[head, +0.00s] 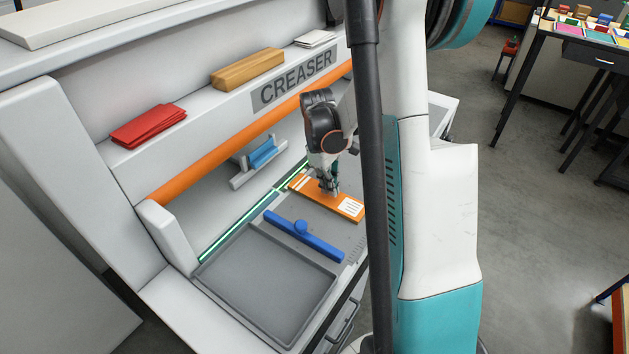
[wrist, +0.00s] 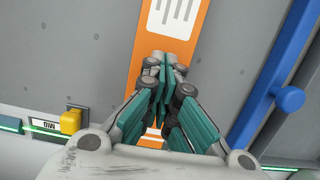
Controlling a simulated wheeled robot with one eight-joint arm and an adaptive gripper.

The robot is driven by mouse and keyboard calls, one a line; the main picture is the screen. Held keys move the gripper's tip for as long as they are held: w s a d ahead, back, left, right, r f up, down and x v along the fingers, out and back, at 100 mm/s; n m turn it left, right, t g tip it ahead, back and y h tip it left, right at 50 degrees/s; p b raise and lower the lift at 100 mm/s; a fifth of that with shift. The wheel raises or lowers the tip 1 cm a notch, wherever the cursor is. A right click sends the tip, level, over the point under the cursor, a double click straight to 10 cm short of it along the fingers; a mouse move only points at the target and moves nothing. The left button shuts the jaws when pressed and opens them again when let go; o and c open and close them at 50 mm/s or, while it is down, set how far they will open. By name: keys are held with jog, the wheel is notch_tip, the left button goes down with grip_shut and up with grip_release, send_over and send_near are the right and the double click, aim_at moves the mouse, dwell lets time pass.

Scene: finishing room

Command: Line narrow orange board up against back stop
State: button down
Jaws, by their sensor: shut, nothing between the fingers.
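The narrow orange board (head: 318,197) lies flat on the grey bed of the creaser, with a white lined label at its near end. The wrist view shows the board (wrist: 190,47) running down beneath my gripper. My gripper (head: 328,190) points down over the middle of the board, fingers together and empty; in the wrist view the closed fingertips (wrist: 165,62) overlap the board. I cannot tell whether they touch it. A green-lit strip (head: 240,220) runs along the back of the bed, close to the board's far end. The exact contact there is hidden by my gripper.
A blue bar with a knob (head: 303,228) lies left of the board, beside a grey tray (head: 265,285). An orange rail (head: 235,139) crosses above the bed. A yellow block (wrist: 71,121) sits by a MID label in the wrist view. Bare bed shows on both sides of the board.

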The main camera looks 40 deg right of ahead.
aim_at(298, 182)
jog(key=shift+s+d+f+b, duration=0.2)
jog(key=shift+s, duration=0.35)
jog(key=shift+s+d+f+b, duration=0.15)
jog(key=shift+s+f+b, duration=0.05)
jog(key=shift+s, duration=0.3)
jog(key=shift+w+f+b, duration=0.1)
jog(key=shift+f+b, duration=0.25)
jog(key=shift+f, duration=0.05)
jog(key=shift+a, duration=0.1)
jog(key=w+a, duration=0.1)
jog(key=w, duration=0.3)
jog(key=w+a, duration=0.2)
jog(key=w, duration=0.2)
jog(key=w+a, duration=0.1)
jog(key=w, duration=0.3)
jog(key=shift+w+a, duration=0.15)
jog(key=shift+a, duration=0.1)
